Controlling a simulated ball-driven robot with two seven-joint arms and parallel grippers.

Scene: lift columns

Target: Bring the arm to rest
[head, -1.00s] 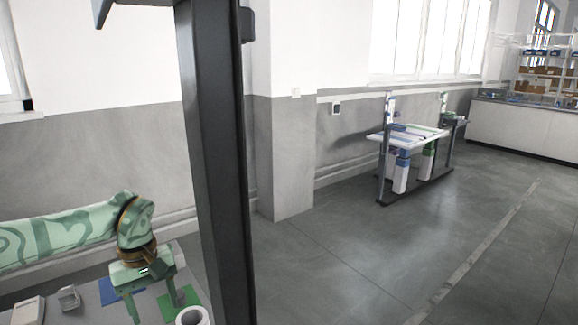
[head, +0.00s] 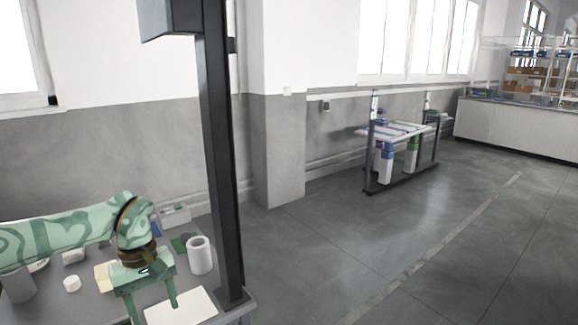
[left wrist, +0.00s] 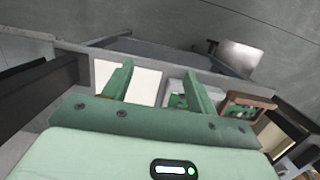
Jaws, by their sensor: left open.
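My left arm comes in from the left in the head view, with a green patterned sleeve. Its left gripper (head: 153,306) points down over the grey table (head: 240,302) at the lower left. The two green fingers are apart with nothing between them. The left wrist view also shows the fingers of the left gripper (left wrist: 157,80) spread, with a white flat sheet behind them. The right gripper is not in view.
On the table are a white flat sheet (head: 182,308), a white cylinder (head: 200,256) and several small items. A dark upright post (head: 222,150) stands at the table's right corner. Open floor lies to the right, with a second workbench (head: 398,130) farther back.

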